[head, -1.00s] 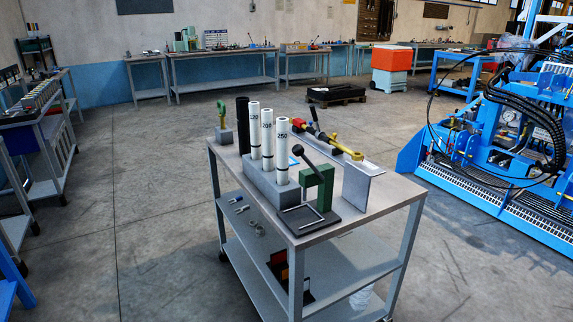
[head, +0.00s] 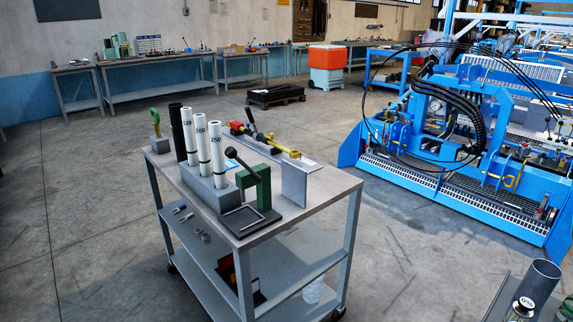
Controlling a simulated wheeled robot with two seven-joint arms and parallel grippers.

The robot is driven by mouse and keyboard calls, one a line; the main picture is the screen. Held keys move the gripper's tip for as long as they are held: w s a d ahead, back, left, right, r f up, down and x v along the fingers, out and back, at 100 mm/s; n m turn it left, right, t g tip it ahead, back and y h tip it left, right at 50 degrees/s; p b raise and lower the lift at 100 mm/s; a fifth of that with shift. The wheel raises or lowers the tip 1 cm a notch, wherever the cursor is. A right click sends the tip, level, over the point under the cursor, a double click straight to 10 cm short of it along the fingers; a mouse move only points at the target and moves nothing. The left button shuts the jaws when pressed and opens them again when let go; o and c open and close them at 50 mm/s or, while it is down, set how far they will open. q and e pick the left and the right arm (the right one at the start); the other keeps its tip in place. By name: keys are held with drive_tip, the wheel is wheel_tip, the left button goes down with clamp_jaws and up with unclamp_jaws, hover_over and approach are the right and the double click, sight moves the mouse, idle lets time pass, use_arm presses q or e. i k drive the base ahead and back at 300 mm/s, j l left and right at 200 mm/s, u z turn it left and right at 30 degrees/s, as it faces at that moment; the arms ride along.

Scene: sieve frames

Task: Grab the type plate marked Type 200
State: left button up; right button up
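No plate with a readable Type 200 marking can be made out. On the wheeled cart (head: 318,190), a white tube marked 200 (head: 202,145) stands upright in a grey block (head: 199,191). It is between white tubes marked 120 (head: 187,133) and 250 (head: 216,157). A black tube (head: 176,134) stands at the block's far end. A dark holder with red-orange and pale pieces (head: 229,271) is on the cart's lower shelf, partly hidden; any lettering there is too small to read. Neither of my grippers is in view.
A green lever press (head: 264,186), an upright grey plate (head: 295,184) and a red-yellow tool (head: 262,138) occupy the cart top. A dark cylinder (head: 540,281) stands on a surface at bottom right. Blue machinery (head: 440,185) fills the right. Floor left of the cart is clear.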

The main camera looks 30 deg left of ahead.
sight(229, 164)
drive_tip(key=z, duration=1.65)
drive_tip(key=k+j, duration=0.2)
drive_tip(key=j, duration=0.4)
drive_tip(key=k+j, duration=0.25)
drive_tip(key=j, duration=0.35)
drive_tip(key=k+j, duration=0.2)
drive_tip(key=j, duration=0.35)
drive_tip(key=k+j, duration=0.25)
drive_tip(key=j, duration=0.35)
drive_tip(key=k+j, duration=0.2)
drive_tip(key=j, duration=0.4)
drive_tip(key=k+j, duration=0.25)
drive_tip(key=j, duration=0.35)
drive_tip(key=k+j, duration=0.2)
drive_tip(key=j, duration=0.4)
drive_tip(key=k+j, duration=0.25)
drive_tip(key=j, duration=0.3)
drive_tip(key=k+j+z, duration=0.1)
drive_tip(key=j, duration=0.15)
drive_tip(key=k+l, duration=0.2)
